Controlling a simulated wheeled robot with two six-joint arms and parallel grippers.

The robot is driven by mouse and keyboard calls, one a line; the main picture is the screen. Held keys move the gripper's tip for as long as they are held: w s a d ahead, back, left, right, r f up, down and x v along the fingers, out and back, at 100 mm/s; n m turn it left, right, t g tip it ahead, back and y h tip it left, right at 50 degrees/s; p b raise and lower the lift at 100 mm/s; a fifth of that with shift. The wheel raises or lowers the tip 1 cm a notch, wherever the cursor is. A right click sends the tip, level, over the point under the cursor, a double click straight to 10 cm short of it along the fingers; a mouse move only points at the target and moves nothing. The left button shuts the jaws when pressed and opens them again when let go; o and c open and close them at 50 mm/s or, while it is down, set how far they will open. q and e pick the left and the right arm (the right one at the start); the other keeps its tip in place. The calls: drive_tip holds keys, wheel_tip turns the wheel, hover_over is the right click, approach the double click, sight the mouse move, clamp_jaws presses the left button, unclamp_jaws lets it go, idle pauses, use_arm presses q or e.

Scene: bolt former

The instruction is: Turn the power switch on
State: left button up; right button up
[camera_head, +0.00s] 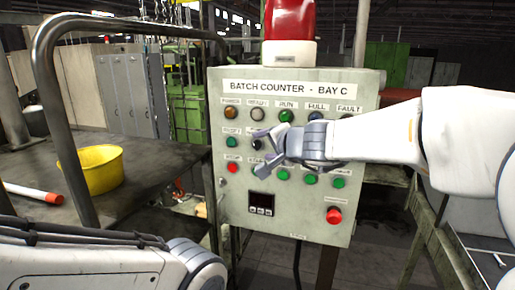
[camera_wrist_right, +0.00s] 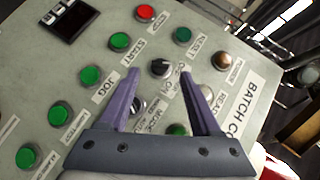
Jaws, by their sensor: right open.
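The batch counter panel (camera_head: 235,190) is a pale grey box with several lamps and buttons. A black rotary knob (camera_wrist_right: 160,68), which looks like the power switch, sits on it; it also shows in the head view (camera_head: 256,144). My right gripper (camera_head: 257,153) is open in front of the panel's left half. In the right wrist view its two purple fingers (camera_wrist_right: 160,80) are spread, with the knob just beyond and between their tips. I see no clear contact. The knob's small label is too blurred to read. Only part of my left arm shows, without its gripper.
A red stop button (camera_head: 334,215) and a small display (camera_head: 261,203) are low on the panel. Green buttons (camera_wrist_right: 92,77) lie close beside the fingers. A red beacon (camera_head: 290,20) stands on top. A yellow bowl (camera_head: 90,170) rests on the left table behind a metal rail (camera_head: 60,110).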

sight(258, 148)
drive_tip(key=shift+x, duration=2.05)
clamp_jaws()
drive_tip(key=shift+f+b, duration=0.25)
drive_tip(key=shift+b, duration=0.6)
drive_tip(key=m+t+y+b, duration=0.1)
drive_tip(key=m+t+b, duration=0.1)
drive_tip(key=b, duration=1)
drive_tip(key=f+m+t+y+b, duration=0.1)
drive_tip(key=m+t+b, duration=0.1)
drive_tip(key=b, duration=0.9)
drive_tip(key=m+t+y+b, duration=0.1)
drive_tip(key=m+t+b, duration=0.2)
drive_tip(key=b, duration=0.9)
drive_tip(key=shift+f+m+b, duration=0.35)
drive_tip(key=shift+m, duration=0.25)
drive_tip(key=shift+r+m+t+b, duration=0.2)
drive_tip(key=shift+m+t+b, duration=0.2)
drive_tip(key=shift+b, duration=0.5)
